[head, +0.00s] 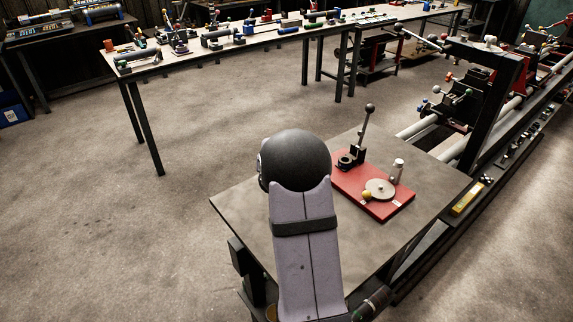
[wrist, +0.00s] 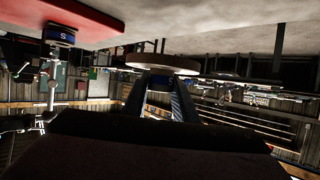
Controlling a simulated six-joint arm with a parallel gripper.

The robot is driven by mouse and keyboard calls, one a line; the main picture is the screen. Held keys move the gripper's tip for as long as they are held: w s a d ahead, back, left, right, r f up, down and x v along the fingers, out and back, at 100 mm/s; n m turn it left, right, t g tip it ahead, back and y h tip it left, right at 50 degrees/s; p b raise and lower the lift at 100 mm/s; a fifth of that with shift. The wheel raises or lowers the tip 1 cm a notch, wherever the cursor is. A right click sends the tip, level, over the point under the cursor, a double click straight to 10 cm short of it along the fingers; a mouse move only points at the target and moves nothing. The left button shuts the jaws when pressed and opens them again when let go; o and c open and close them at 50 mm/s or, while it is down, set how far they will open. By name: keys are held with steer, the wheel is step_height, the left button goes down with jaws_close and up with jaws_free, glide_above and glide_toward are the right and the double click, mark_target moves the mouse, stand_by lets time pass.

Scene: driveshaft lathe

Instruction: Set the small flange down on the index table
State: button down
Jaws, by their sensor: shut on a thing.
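In the wrist view, my gripper (wrist: 163,80) is shut on the small flange (wrist: 140,60), a pale round disc at the fingertips. The picture there looks upside down, with the grey tabletop at the top. The flange appears apart from the tabletop. In the head view, the round grey disc that looks like the index table (head: 380,187) lies on a red board, with a small brass knob (head: 367,195) at its edge. My gripper and the flange are hidden behind my arm in the head view.
The red board (head: 401,209) also carries a black lever press (head: 352,157) with a tall handle and a silver cylinder (head: 397,172). A block marked S (wrist: 60,36) is at the red board's edge. The lathe (head: 478,105) is behind on the right. Grey tabletop (head: 233,203) is bare at left.

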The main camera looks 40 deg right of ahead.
steer(key=shift+r, duration=1.65)
